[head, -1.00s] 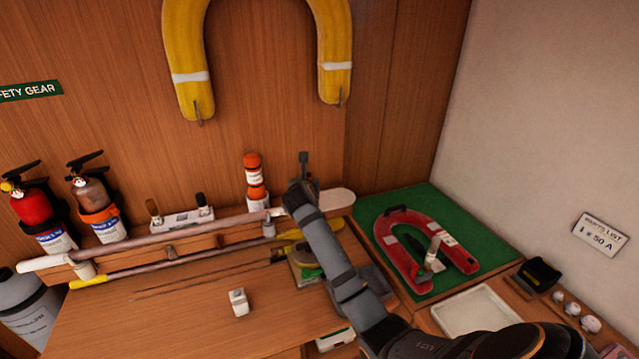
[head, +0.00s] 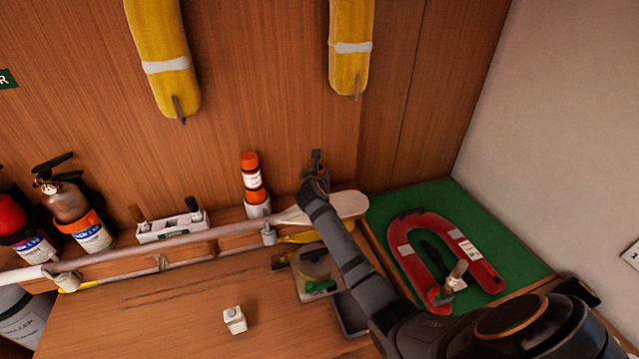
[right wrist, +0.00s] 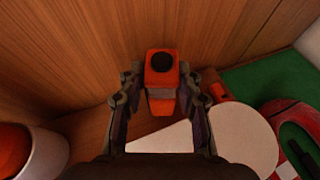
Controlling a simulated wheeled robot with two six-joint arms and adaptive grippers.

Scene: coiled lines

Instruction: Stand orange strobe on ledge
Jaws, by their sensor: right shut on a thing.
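My right gripper (head: 316,172) is shut on an orange block-shaped strobe with a black round spot, seen in the right wrist view (right wrist: 161,72). The strobe is between the fingertips, close to the wooden wall and over the back ledge (head: 228,216). In the head view the gripper mostly hides it. I cannot tell whether its base touches the ledge. My left gripper is not in view.
An orange and white cylinder (head: 251,170) stands in a white cup left of the gripper. A pale paddle (head: 345,204) lies along the ledge front. A red horseshoe float (head: 405,255) lies on green mat at right. Yellow float (head: 165,67) hangs above.

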